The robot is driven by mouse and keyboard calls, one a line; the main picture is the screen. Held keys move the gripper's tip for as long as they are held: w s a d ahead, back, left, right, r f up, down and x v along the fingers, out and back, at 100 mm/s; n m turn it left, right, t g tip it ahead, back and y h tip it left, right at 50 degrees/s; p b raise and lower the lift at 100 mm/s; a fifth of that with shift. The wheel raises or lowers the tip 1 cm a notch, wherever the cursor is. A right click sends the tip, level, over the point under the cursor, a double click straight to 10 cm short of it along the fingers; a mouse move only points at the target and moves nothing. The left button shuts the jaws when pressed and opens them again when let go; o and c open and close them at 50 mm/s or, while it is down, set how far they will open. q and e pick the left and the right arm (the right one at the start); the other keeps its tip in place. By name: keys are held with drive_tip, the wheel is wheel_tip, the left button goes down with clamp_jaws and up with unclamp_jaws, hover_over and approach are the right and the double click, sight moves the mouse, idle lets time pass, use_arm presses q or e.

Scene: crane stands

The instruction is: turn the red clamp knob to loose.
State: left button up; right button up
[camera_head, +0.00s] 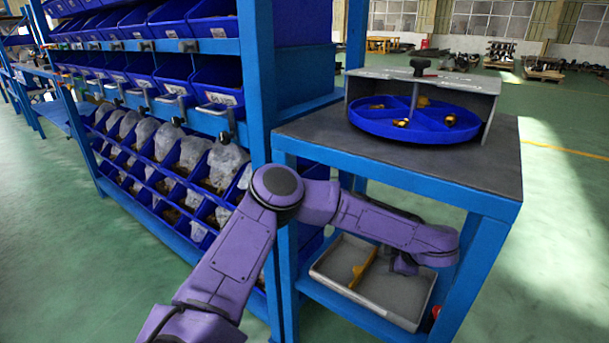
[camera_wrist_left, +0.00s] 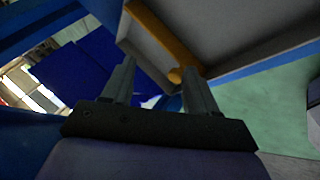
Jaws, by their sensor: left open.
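A small red round part (camera_head: 436,312), which looks like the red clamp knob, shows at the right edge of the lower shelf, beside the grey tray (camera_head: 327,277). Only part of it shows, and its turn position cannot be told. My left gripper (camera_head: 405,265) hangs above the right part of the tray, up and to the left of the red part and apart from it. In the left wrist view my gripper (camera_wrist_left: 158,65) is open, with nothing between its fingers. The red knob is not seen there. My right gripper is not in view.
The tray has a yellow divider (camera_head: 365,268), also in the wrist view (camera_wrist_left: 160,38). A blue bin rack (camera_head: 262,80) stands left. Green floor is free at right.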

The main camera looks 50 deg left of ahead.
use_arm(q)
drive_tip(key=s+a+n+t+y+p, duration=0.2)
drive_tip(key=s+a+n+t+y, duration=0.35)
drive_tip(key=a, duration=0.35)
drive_tip(key=s+d+m+g+h+p, duration=0.1)
drive_tip(key=s+d+m+h+p, duration=0.3)
drive_tip(key=s+m+p, duration=0.5)
drive_tip(key=s+d+m+g+h+p, duration=0.1)
drive_tip(key=s+d+m+h+p, duration=0.4)
drive_tip(key=s+m+p, duration=0.5)
drive_tip(key=s+d+m, duration=0.1)
drive_tip(key=s+d, duration=0.1)
drive_tip(key=s, duration=0.2)
drive_tip(key=shift+s+d+m, duration=0.15)
drive_tip(key=shift+s+m, duration=0.2)
